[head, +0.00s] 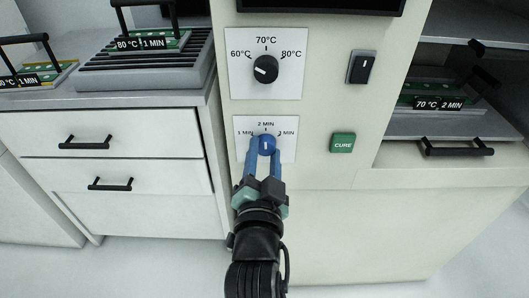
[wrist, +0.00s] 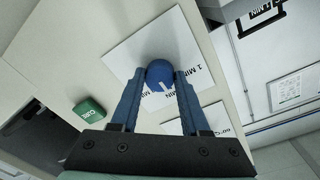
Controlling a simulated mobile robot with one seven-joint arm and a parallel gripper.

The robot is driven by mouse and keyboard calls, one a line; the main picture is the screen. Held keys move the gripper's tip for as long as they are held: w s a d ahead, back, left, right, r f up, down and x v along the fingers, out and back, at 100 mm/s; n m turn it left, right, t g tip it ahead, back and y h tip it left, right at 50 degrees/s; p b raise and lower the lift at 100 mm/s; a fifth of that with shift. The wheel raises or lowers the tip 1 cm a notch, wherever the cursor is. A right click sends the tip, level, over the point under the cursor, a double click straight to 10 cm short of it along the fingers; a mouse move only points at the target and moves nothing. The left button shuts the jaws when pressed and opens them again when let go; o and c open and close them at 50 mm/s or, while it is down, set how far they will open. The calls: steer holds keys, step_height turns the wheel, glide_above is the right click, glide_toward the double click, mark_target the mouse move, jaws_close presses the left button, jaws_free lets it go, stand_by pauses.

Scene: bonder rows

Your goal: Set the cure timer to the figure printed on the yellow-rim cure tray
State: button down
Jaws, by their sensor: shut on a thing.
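The blue cure timer knob (head: 266,145) sits on a white plate marked 1 MIN, 2 MIN and 3 MIN. Its white mark looks upright, toward 2 MIN. My gripper (head: 264,158) is shut on this knob from below. The wrist view shows the knob (wrist: 160,72) between my blue fingertips (wrist: 160,82). A tray with a yellowish rim (head: 70,67) lies at the far left; its label (head: 25,80) reads 1 MIN, with the temperature partly hidden. Another tray (head: 150,43), labelled 80°C 1 MIN, sits on a grey ribbed block.
A black temperature knob (head: 266,69) is above the timer, its mark on the 60°C side. A black rocker switch (head: 362,67) and green CURE button (head: 342,142) are to the right. A tray labelled 70°C 2 MIN (head: 438,103) lies in the right-hand bay.

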steer(key=n+p, duration=0.4)
steer(key=n, duration=0.3)
steer(key=shift+d+r, duration=0.1)
steer(key=n+p, duration=0.3)
steer(key=n, duration=0.1)
steer(key=shift+n, duration=0.4)
steer(key=shift+f+t+y+p, duration=0.2)
steer(key=shift+t+y+p, duration=0.1)
steer(key=shift+c, duration=1.9)
jaws_free()
steer(key=shift+s, duration=0.1)
